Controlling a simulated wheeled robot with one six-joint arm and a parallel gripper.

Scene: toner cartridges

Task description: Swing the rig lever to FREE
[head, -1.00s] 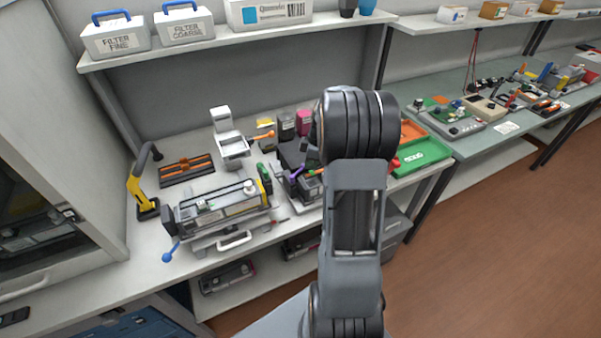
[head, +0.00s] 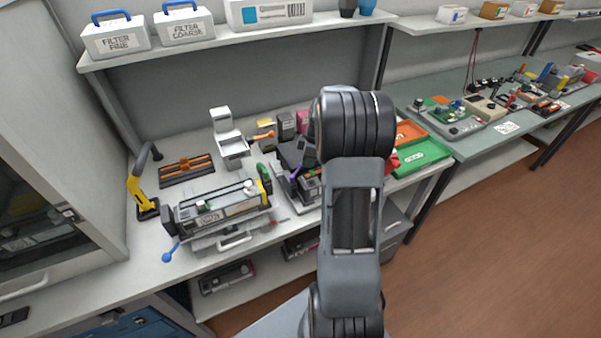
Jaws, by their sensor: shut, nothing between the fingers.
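A grey rig (head: 222,212) with a clear-topped bed, a white knob and a yellow end band stands at the front of the bench. A short lever with a blue ball (head: 167,257) sticks out low at its front left, pointing down and left. A second lever with an orange handle (head: 265,135) is farther back, beside a white stand (head: 231,140). I cannot read a FREE mark on either, so which one is the rig lever is unclear. My arm fills the middle of the head view, right of the rig. My gripper is hidden behind it.
A black-and-yellow hooked tool (head: 141,190) stands left of the rig. An orange-and-black rack (head: 186,170) lies behind it. A dark cartridge station (head: 300,175) is to the right, partly covered by my arm. A green tray (head: 420,156) is farther right. A shelf (head: 240,42) overhangs the bench.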

